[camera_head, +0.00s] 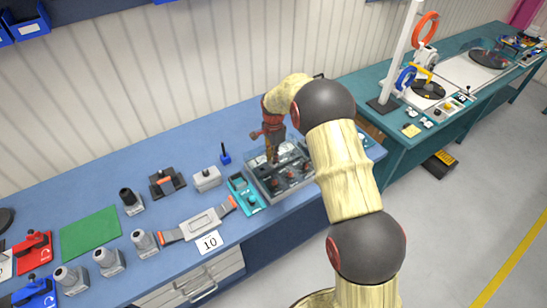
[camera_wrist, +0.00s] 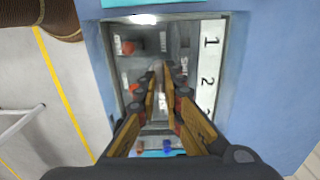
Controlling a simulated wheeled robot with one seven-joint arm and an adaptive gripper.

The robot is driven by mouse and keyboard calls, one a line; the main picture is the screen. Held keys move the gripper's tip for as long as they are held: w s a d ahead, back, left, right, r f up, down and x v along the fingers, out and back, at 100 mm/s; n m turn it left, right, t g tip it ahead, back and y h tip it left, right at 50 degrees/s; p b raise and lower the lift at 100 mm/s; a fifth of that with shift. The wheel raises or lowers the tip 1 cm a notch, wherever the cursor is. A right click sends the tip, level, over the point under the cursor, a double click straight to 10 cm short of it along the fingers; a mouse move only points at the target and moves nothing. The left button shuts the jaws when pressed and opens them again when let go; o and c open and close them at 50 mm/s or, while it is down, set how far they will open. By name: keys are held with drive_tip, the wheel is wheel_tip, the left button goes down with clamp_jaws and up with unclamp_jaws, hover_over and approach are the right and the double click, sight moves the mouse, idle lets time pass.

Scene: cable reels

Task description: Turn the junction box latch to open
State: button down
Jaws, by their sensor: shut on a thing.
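The junction box (camera_head: 268,195) is a grey, open-faced or clear-covered box with dark knobs inside, near the right end of the blue bench. In the wrist view it fills the middle, with a grey rim, orange-red parts at left and a white strip (camera_wrist: 208,72) marked 1 and 2 at right. My gripper (camera_head: 273,157) points down into the box. In the wrist view its fingers (camera_wrist: 160,92) nearly meet, closed on a small part that appears to be the latch. The fingers mostly hide the latch, so I cannot tell its angle.
A teal device (camera_head: 244,194) stands close left of the box. A grey box (camera_head: 206,179), a blue item (camera_head: 224,154) and a strap-like grey part (camera_head: 200,221) lie further left. A teal bench (camera_head: 395,139) with reels stands at right.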

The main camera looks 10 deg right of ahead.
drive_tip(key=c, duration=2)
unclamp_jaws()
drive_tip(key=shift+o, duration=0.4)
drive_tip(key=shift+r, duration=0.1)
wheel_tip(320, 180, up, 12)
